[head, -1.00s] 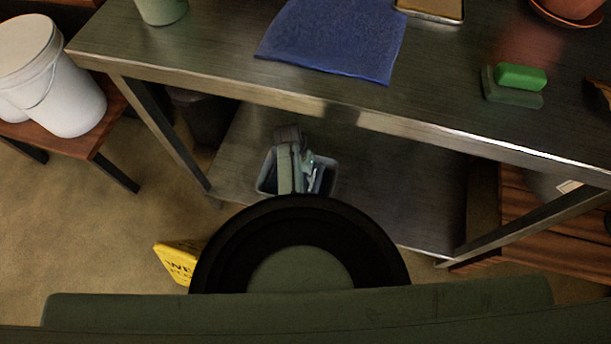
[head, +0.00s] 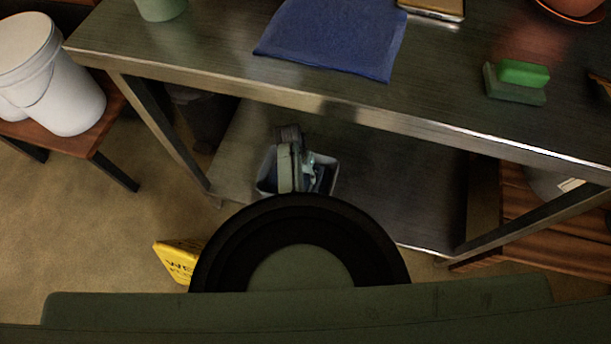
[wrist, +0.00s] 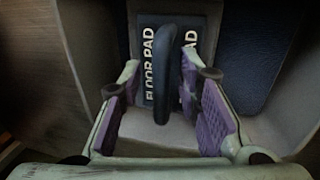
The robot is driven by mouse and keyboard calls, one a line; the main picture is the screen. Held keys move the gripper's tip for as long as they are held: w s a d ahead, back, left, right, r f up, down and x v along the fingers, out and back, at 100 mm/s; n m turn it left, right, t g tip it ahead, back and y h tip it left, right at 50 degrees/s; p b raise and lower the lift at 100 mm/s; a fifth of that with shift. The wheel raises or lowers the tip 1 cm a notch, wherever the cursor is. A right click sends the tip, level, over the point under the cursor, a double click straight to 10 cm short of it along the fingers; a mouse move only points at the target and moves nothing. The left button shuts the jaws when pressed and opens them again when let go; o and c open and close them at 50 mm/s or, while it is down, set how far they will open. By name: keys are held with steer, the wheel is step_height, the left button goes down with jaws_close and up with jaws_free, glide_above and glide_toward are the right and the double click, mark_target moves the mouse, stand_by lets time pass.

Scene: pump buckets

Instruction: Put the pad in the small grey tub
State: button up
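The small grey tub (head: 266,180) stands on the lower shelf of the steel table, and its pale inner wall (wrist: 92,45) shows in the wrist view. The pad (wrist: 149,30), a dark block with white FLOOR PAD lettering and a black upright handle (wrist: 166,75), is inside the tub against its far side. My gripper (wrist: 158,72) is open and reaches down into the tub, with its purple-padded fingers on either side of the handle. Gaps show between handle and fingers. In the head view my gripper (head: 298,170) hides most of the pad.
A dark blue surface (wrist: 250,50) lies right of the pad in the tub. The steel tabletop (head: 440,90) overhangs the shelf, with a blue cloth (head: 335,40) and green scrubber (head: 520,75) on it. A table leg (head: 165,130) stands left of the tub. The shelf (head: 400,190) is clear to the right.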

steer(key=shift+r, duration=0.1)
steer(key=s+v, duration=0.1)
steer(key=v, duration=1.2)
steer(key=shift+w+p, duration=0.35)
steer(key=shift+w, duration=0.05)
steer(key=shift+d, duration=0.1)
